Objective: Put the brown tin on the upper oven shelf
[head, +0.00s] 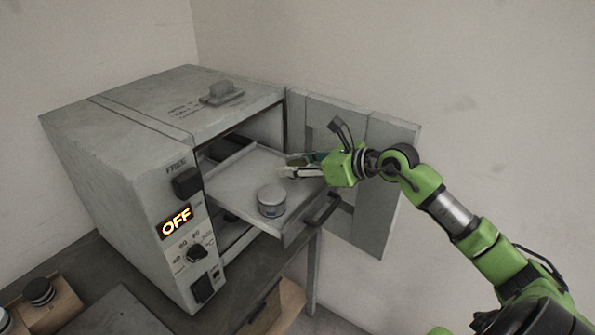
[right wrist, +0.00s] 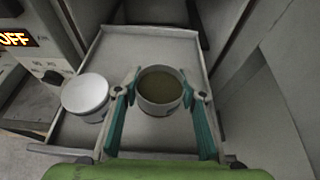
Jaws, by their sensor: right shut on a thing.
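The oven (head: 150,130) stands on a bench with its door (head: 385,190) swung open to the right. A grey shelf (head: 232,190) is pulled out of its upper part; it also shows in the right wrist view (right wrist: 110,50). My right gripper (head: 300,166) is over the shelf's right side, shut on a round tin with a brown top (right wrist: 162,88), which sits between the fingers in the wrist view. I cannot tell whether the tin touches the shelf. In the head view the fingers mostly hide it. My left gripper is not in view.
A white-lidded tin (head: 271,201) stands on the shelf, left of the held tin in the wrist view (right wrist: 85,95). The shelf's front handle (head: 322,208) sticks out. The oven display (head: 176,221) reads OFF.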

